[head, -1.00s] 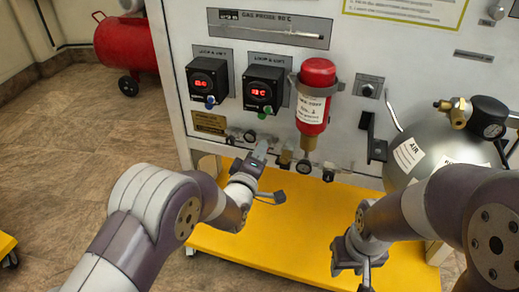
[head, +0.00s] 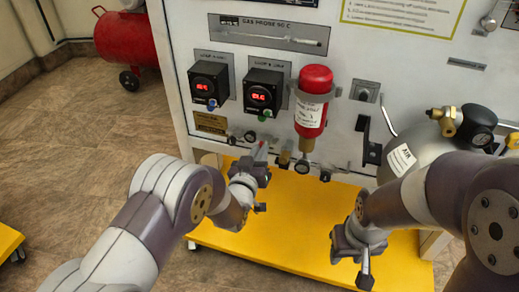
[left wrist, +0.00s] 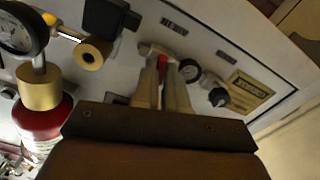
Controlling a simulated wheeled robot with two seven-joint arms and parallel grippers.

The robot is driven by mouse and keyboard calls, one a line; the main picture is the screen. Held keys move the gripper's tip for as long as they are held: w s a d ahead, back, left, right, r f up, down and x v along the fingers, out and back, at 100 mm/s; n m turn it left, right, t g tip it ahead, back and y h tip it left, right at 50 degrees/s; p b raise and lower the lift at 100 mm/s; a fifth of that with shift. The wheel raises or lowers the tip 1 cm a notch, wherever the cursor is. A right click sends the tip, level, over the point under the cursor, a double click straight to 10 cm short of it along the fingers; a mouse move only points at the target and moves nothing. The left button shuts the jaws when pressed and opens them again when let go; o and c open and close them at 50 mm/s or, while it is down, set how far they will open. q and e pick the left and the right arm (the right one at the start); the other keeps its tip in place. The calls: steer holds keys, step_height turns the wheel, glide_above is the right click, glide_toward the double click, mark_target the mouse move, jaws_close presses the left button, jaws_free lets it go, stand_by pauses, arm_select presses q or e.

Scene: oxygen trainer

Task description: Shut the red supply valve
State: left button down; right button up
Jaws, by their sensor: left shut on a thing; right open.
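The red supply valve's small red handle (head: 263,149) shows at the lower edge of the panel, below the second red-lit box. In the left wrist view the red handle (left wrist: 162,67) sits between the two pale fingers of my left gripper (left wrist: 165,85). My left gripper (head: 260,160) is shut on this handle, and its fingers hide part of the valve body. My right gripper (head: 359,250) is open and empty, low over the yellow base at the right, apart from the panel.
A red cylinder (head: 313,100) is clamped to the panel (head: 420,70), with a gauge and brass fittings below it. A grey air tank (head: 400,165) stands at the right. A yellow base (head: 290,245) lies beneath.

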arm_select(q)
steer(key=shift+f+m+p, duration=0.1)
steer(key=shift+m+p, duration=0.35)
steer(key=shift+m, duration=1.05)
steer(key=c, duration=1.2)
jaws_free()
steer(key=p+v, duration=0.5)
steer(key=v, duration=0.7)
steer(key=shift+s+a, duration=0.1)
steer(key=shift+s, duration=0.25)
